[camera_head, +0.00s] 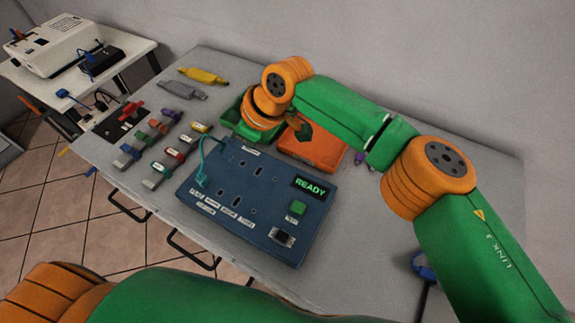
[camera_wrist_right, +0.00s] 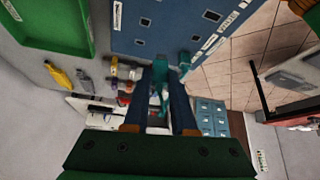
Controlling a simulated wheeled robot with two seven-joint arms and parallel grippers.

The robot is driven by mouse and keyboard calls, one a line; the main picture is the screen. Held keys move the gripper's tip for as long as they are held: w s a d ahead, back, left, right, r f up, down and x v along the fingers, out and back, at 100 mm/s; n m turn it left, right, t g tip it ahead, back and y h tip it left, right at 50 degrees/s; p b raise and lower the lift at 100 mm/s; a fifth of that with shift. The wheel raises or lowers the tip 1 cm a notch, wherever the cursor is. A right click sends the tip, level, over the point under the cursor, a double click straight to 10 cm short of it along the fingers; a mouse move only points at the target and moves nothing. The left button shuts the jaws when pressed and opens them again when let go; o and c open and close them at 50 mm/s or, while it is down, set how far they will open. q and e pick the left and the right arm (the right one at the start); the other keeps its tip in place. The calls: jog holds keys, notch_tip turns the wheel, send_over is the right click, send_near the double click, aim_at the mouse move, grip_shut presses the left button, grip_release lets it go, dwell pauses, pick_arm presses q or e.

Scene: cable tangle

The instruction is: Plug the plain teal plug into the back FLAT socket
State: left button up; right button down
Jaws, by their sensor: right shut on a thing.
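My right gripper (camera_wrist_right: 160,85) is shut on a teal plug (camera_wrist_right: 159,72) with a teal cable hanging from it. In the head view the wrist hides most of this gripper. The blue socket panel (camera_head: 300,222) lies on the table; its dark top and slots also show in the right wrist view (camera_wrist_right: 165,30). The plug appears apart from the slots, near the panel's edge. A second teal connector (camera_wrist_right: 185,60) sits at that edge. A teal cable (camera_head: 204,160) loops up at the panel's left end. The socket labels are too small to read, so I cannot tell which is FLAT. My left gripper is not shown.
The panel carries a READY display (camera_head: 310,187) and green button (camera_head: 297,208). A green tray (camera_wrist_right: 52,25) and an orange tray (camera_head: 322,152) stand behind it. Several coloured connectors (camera_head: 175,153) lie left of it. A blue connector (camera_head: 424,270) lies right. The front-right table is mostly clear.

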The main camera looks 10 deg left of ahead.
jog(key=w+a+f+m+b, duration=0.1)
jog(key=w+a+f+t+y+b, duration=0.1)
jog(key=f+b, duration=0.1)
jog(key=w+a+f+m+t+b, duration=0.1)
jog(key=f+b, duration=0.1)
jog(key=shift+w+m, duration=0.25)
jog(key=shift+m, duration=0.05)
jog(key=shift+d+r+p, duration=0.1)
jog(key=shift+r+p, duration=0.05)
jog(key=shift+p, duration=0.25)
dwell(0.5)
dwell(0.5)
jog(key=shift+f+b, duration=0.55)
jog(key=shift+f, duration=0.6)
jog(key=c, duration=0.7)
grip_release()
